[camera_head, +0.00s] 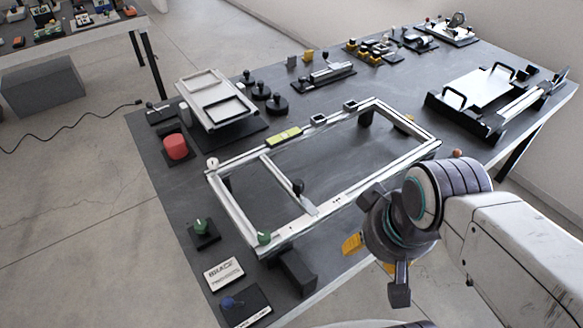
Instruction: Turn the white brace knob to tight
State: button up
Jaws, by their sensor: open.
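The small white knob (212,163) sits at the left corner of the silver rectangular frame (330,200), which stands on the dark table. Its pointer and setting are too small to read. A black knob (298,187) is on the frame's cross bar and a green knob (264,238) is at its front corner. My gripper (371,256) is open and empty. It is at the table's front edge, right of the frame's front corner and well apart from the white knob. Part of the gripper is hidden behind its own wrist.
A plate marked BRACE (224,273) lies near the front left, between another green knob (201,226) and a blue knob (231,303). A red button (176,147) stands left of the frame. A tilted panel (216,100) and a handled tray (490,88) stand farther back.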

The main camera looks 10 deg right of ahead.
aim_at(213, 163)
jog(key=i+l+u, duration=0.1)
jog(key=u, duration=0.3)
jog(key=i+l+u, duration=0.15)
jog(key=u, duration=0.3)
jog(key=i+l+u, duration=0.1)
jog(key=l+u, duration=0.15)
jog(key=u, duration=0.15)
